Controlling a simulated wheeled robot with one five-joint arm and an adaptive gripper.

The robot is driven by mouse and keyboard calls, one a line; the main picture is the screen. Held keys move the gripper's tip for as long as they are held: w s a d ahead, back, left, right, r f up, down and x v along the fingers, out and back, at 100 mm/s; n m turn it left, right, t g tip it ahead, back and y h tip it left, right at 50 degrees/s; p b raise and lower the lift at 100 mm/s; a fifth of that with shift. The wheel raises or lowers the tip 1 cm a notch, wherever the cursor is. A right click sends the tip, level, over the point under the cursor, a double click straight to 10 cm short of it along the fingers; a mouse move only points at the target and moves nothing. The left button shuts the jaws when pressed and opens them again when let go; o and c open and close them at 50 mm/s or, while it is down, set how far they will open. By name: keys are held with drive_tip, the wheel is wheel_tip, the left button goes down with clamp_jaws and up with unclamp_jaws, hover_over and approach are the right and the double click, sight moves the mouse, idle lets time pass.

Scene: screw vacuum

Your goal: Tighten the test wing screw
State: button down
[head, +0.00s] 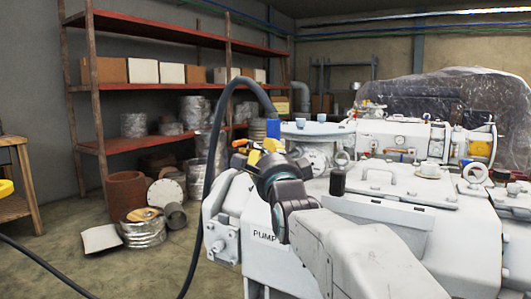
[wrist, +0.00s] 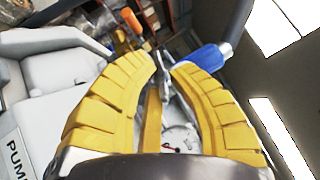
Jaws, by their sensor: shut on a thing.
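My gripper (head: 262,155) has yellow fingers and reaches to the upper left part of the white pump (head: 272,262), near its round flange. In the wrist view my gripper (wrist: 160,70) has its fingertips close together around a small grey metal piece, which looks like the test wing screw (wrist: 161,62). In the head view the screw is hidden by my gripper and arm. How far the screw is threaded in cannot be seen.
A blue fitting (wrist: 207,57) on a dark hose (head: 209,150) is close beside the right finger. An orange handle (head: 240,143) is just left of my gripper. Red shelves (head: 150,138) with boxes and cans stand behind. Open floor (head: 130,275) lies at the left.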

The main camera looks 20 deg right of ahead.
drive_tip(key=shift+s+a+r, duration=0.1)
drive_tip(key=shift+a+r, duration=0.05)
drive_tip(key=shift+r, duration=0.15)
drive_tip(key=shift+m+t, duration=0.4)
drive_tip(key=shift+r, duration=0.1)
drive_tip(key=c, duration=1.2)
unclamp_jaws()
drive_tip(key=shift+f+h, duration=0.25)
drive_tip(key=shift+h, duration=0.05)
drive_tip(key=shift+s, duration=0.2)
drive_tip(key=v, duration=1.1)
drive_tip(key=shift+s, duration=0.25)
